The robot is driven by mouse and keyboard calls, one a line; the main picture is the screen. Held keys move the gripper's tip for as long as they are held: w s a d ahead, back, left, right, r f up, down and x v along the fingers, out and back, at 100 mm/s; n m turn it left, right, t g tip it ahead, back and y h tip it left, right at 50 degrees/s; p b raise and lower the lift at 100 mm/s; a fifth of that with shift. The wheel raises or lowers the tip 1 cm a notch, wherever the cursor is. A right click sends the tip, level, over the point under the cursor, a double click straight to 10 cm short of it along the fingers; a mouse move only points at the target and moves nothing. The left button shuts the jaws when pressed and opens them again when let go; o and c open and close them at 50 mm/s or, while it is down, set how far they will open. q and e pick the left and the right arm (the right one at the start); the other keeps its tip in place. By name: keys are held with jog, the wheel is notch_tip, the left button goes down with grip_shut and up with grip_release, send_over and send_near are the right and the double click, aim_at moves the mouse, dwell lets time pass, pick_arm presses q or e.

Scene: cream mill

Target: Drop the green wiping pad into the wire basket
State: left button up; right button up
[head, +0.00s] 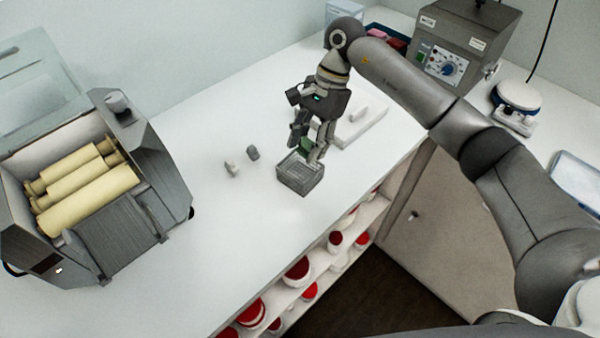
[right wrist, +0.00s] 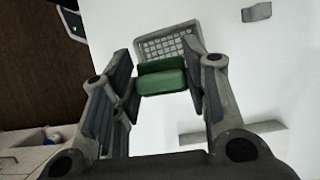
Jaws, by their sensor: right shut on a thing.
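The green wiping pad (right wrist: 162,77) is held between the fingers of my right gripper (right wrist: 160,90). The small grey wire basket (head: 300,179) stands on the white counter, just below and in front of the gripper. In the right wrist view the basket (right wrist: 167,46) lies just beyond the pad, which covers part of its near side. I cannot tell the exact height of the pad above the basket. My left gripper is not in view.
A mill with cream rollers (head: 90,180) stands on the left of the counter. A white board (head: 362,125) lies behind the gripper. A grey control box (head: 462,45) stands at the back right.

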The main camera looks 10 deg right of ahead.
jog(key=o, duration=1)
jog(key=shift+d+r, duration=0.1)
jog(key=shift+r, duration=0.15)
jog(key=v, duration=1.1)
jog(key=shift+r, duration=0.25)
